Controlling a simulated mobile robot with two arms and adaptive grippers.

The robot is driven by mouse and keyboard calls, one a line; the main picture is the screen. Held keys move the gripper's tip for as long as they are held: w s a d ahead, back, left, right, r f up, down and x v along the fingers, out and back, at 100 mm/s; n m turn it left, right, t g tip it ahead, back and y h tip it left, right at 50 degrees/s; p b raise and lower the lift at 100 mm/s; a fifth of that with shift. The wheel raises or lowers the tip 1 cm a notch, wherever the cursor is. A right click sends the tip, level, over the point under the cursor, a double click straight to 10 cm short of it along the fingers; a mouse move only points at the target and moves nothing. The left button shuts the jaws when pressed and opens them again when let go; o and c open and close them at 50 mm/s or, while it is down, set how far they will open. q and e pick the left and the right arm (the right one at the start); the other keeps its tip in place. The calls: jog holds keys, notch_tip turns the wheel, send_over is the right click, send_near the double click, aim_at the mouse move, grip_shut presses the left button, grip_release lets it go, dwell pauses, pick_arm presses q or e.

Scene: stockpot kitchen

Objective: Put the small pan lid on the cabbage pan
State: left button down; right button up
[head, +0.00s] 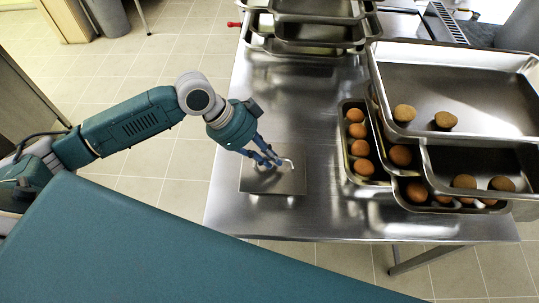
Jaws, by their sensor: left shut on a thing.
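The small pan lid (256,182), a flat rectangular metal plate with a pale handle (289,164), is at the near left of the steel table. My left gripper (281,164) is over it, with its fingers shut on the handle. I cannot tell whether the lid rests on the table or hangs just above it. No cabbage shows, so I cannot tell which pan is the cabbage pan. My right gripper is not in view.
A narrow pan (344,158) of round orange-brown items stands right of the lid. A large pan (455,85) and a smaller pan (475,158) with brown round items overlap beside it. Stacked empty pans (315,32) stand at the back. The table's middle (300,100) is clear.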

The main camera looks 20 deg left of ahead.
pick_arm(q)
jog(key=c, duration=1.6)
grip_release()
jog(key=v, duration=1.2)
jog(key=shift+r, duration=0.1)
